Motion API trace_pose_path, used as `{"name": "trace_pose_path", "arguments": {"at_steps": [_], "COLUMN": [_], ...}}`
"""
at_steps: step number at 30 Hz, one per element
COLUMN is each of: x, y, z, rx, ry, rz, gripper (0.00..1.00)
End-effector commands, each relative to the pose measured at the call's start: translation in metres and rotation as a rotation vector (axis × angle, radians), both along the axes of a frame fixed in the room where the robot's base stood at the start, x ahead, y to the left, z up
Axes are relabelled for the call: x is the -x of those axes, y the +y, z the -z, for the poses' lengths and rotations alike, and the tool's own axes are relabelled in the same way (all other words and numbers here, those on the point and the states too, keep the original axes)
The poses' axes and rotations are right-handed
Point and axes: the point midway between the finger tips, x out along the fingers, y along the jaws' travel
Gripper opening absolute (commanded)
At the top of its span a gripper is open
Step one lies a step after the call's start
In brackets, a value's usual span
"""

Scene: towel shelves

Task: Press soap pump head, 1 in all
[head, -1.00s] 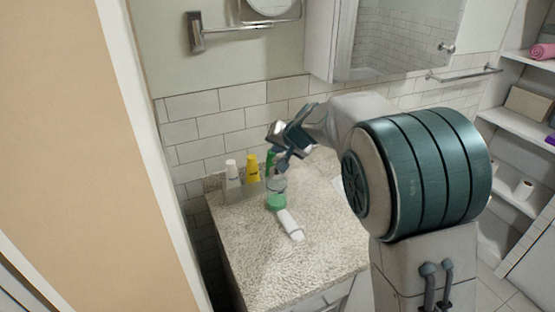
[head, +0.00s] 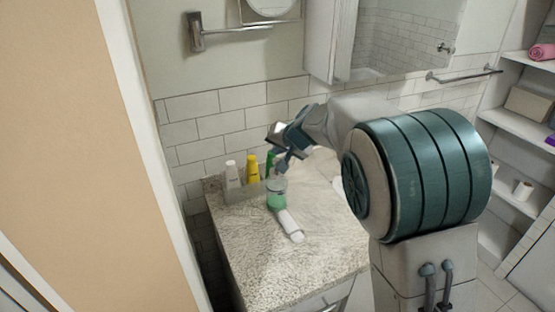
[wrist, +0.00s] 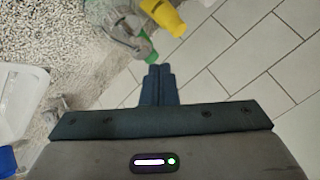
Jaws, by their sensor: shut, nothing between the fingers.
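A clear soap bottle with green liquid (head: 277,198) stands upright on the speckled counter (head: 245,250). My gripper (head: 281,166) is shut and empty, with its fingertips pointing down just above the bottle. They hide the pump head in the head view, so I cannot tell whether they touch it. In the wrist view, my shut fingers (wrist: 158,80) show at the middle, and a clear, blurred shape with a grey spout (wrist: 125,38), probably the pump, lies beyond them to the upper left.
A white tube (head: 290,226) lies in front of the soap bottle. White (head: 232,174), yellow (head: 252,168) and green (head: 270,160) bottles stand behind it, close to my gripper. The front of the counter is clear. Open shelves (head: 515,125) stand at right.

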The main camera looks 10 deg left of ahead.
Motion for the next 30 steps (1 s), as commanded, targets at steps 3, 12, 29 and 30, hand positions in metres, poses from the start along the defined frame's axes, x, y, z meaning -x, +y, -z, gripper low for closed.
{"name": "trace_pose_path", "arguments": {"at_steps": [3, 12, 29, 30], "x": [0.0000, 0.0000, 0.0015, 0.0015], "y": [0.0000, 0.0000, 0.0001, 0.0001], "z": [0.0000, 0.0000, 0.0088, 0.0084], "rx": [0.000, 0.000, -0.001, -0.001], "ry": [0.000, 0.000, 0.000, 0.000], "rz": [0.000, 0.000, 0.000, -0.001], "gripper": [0.00, 0.00, 0.00, 0.00]}}
